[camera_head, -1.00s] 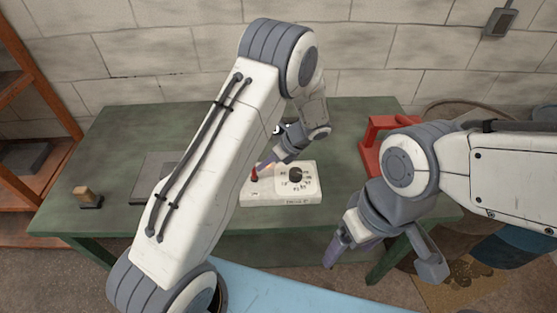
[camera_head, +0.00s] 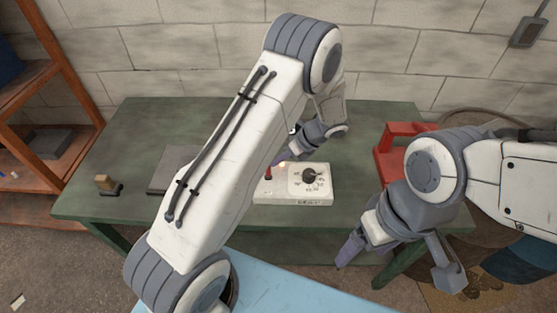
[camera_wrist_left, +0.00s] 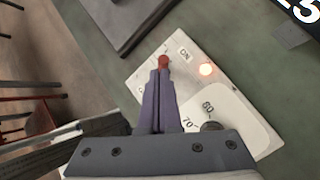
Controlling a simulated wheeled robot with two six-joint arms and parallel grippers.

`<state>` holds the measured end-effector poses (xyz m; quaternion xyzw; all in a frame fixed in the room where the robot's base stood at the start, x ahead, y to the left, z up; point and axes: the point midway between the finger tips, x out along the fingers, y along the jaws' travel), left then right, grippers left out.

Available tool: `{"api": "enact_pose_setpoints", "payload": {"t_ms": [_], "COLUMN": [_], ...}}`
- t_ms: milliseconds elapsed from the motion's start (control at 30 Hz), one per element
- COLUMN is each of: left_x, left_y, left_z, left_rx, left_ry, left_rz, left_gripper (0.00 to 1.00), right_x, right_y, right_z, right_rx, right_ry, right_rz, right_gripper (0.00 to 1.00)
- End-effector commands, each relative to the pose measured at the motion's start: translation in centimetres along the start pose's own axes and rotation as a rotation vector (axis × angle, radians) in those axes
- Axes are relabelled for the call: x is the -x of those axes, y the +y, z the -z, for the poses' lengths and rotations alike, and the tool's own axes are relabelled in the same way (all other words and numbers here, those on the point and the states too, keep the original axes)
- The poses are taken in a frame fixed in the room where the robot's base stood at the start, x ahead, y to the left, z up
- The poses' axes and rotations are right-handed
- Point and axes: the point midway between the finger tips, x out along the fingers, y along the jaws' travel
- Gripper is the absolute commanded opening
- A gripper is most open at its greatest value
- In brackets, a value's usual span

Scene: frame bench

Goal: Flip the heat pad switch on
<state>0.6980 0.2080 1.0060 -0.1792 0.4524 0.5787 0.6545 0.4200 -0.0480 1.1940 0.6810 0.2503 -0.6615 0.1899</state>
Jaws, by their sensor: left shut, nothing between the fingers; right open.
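The white control box (camera_head: 292,195) stands on the green bench, with a dial (camera_head: 310,176) and a red-tipped switch (camera_head: 268,172). In the left wrist view the red switch tip (camera_wrist_left: 163,62) shows just beyond my fingertips, beside the "ON" label (camera_wrist_left: 184,54). A small lamp (camera_wrist_left: 206,69) next to it glows orange-white. My left gripper (camera_head: 281,158) is shut and empty, close to the switch; I cannot tell whether it touches. It also shows in the wrist view (camera_wrist_left: 160,78). The lever's base is hidden by the fingers. My right gripper (camera_head: 349,252) is open and empty, in front of the bench.
A grey flat plate (camera_head: 170,172) lies left of the box, partly behind my left arm. A small block with a wooden top (camera_head: 106,184) stands farther left. A red object (camera_head: 390,155) stands at the bench's right end. A shelf (camera_head: 60,70) is at left.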

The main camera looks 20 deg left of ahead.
Motion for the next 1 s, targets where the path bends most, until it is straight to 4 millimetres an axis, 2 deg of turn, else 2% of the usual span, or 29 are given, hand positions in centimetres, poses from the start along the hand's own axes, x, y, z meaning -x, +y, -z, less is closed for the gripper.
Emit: {"api": "enact_pose_setpoints", "payload": {"t_ms": [167, 400, 500, 733, 833, 1000], "left_x": [0.3, 2.8, 4.7, 9.6, 11.0, 12.1], "left_y": [0.0, 0.5, -0.1, -0.3, -0.3, -0.2], "left_z": [0.2, 1.8, 1.9, 1.7, 1.5, 1.4], "left_rx": [0.000, 0.010, 0.018, 0.015, 0.016, 0.013], "left_ry": [0.000, 0.004, 0.005, 0.005, 0.005, 0.005], "left_rz": [0.000, -0.008, -0.001, -0.003, -0.006, -0.009], "left_gripper": [0.00, 0.00, 0.00, 0.00, 0.00, 0.00], "right_x": [0.2, 2.0, 0.1, -1.2, -1.5, -1.6], "right_y": [0.0, -0.1, 0.0, 0.1, 0.1, 0.1], "right_z": [0.0, 0.1, 0.0, -0.1, -0.1, -0.1], "right_rx": [0.002, 0.004, 0.003, 0.000, 0.000, 0.000], "right_ry": [0.000, 0.000, 0.000, 0.000, 0.000, 0.000], "right_rz": [0.000, 0.000, 0.000, 0.000, 0.000, 0.000], "right_gripper": [0.81, 0.81, 0.81, 0.81, 0.81, 0.81]}}
